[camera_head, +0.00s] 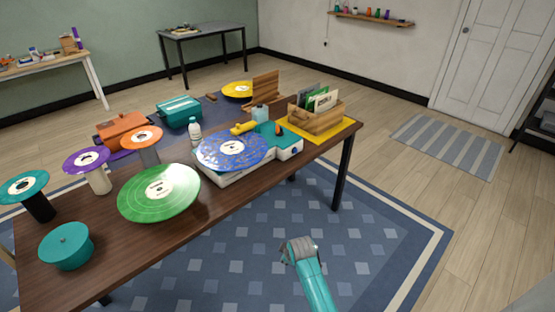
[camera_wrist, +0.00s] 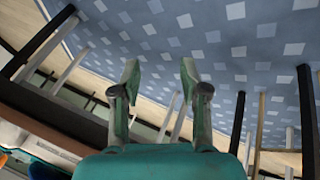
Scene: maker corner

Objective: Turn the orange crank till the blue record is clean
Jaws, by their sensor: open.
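The blue record (camera_head: 232,149) lies on a white machine (camera_head: 288,150) on the brown table. Its surface is speckled with pale marks around a white label. A small orange part (camera_head: 279,129), which looks like the crank, sits at the machine's teal right end. In the wrist view, a bit of orange (camera_wrist: 4,158) shows at the lower left edge, beside a pale body. My gripper (camera_head: 298,246) is in front of the table, over the rug and apart from the machine. The wrist view shows my gripper (camera_wrist: 160,72) with fingers apart and nothing between them.
A green record (camera_head: 160,192), a teal round container (camera_head: 67,247) and several records on stands crowd the table's left. A white bottle (camera_head: 195,132) stands behind the blue record. A wooden record crate (camera_head: 316,119) is right of the machine. The rug (camera_head: 375,235) in front is clear.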

